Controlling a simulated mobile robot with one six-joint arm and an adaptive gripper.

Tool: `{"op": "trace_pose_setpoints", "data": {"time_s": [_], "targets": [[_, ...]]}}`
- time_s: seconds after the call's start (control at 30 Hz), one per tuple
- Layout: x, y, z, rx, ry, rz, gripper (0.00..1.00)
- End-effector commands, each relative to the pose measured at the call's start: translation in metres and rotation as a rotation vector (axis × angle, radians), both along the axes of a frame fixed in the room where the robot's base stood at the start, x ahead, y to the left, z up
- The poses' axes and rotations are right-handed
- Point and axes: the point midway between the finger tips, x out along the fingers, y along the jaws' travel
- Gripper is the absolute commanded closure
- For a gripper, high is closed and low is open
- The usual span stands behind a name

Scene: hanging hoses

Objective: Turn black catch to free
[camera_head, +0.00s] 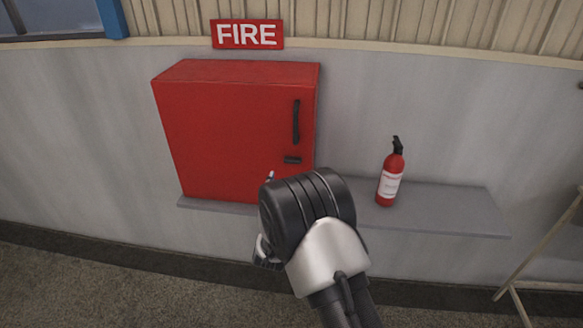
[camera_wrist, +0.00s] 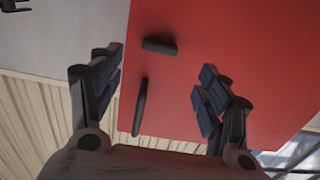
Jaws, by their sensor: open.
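The black catch (camera_head: 292,160) is a short bar lying about level on the front of the red cabinet (camera_head: 225,140), near its right edge and below the long upright black handle (camera_head: 296,121). The cabinet door looks shut. In the wrist view the catch (camera_wrist: 159,47) and the handle (camera_wrist: 139,107) show upside down on the red door. My gripper (camera_wrist: 152,90) is open and empty, its two fingers apart on either side of the handle in that view, with the catch beyond the fingertips. It touches neither one visibly. In the head view my wrist hides most of the gripper.
The cabinet stands on a grey wall shelf (camera_head: 440,205). A red fire extinguisher (camera_head: 391,178) stands on the shelf to the right of the cabinet. A red FIRE sign (camera_head: 247,34) is above. A slanted frame (camera_head: 540,250) is at the far right.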

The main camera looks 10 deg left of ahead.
Motion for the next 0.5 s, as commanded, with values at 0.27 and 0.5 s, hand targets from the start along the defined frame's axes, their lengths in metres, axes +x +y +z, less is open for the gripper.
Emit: {"op": "trace_pose_setpoints", "data": {"time_s": [0.27, 0.5], "targets": [[0.059, -0.003, -0.002, 0.002, -0.002, -0.002, 0.3], [0.087, -0.003, -0.001, 0.001, 0.0, -0.001, 0.3]]}}
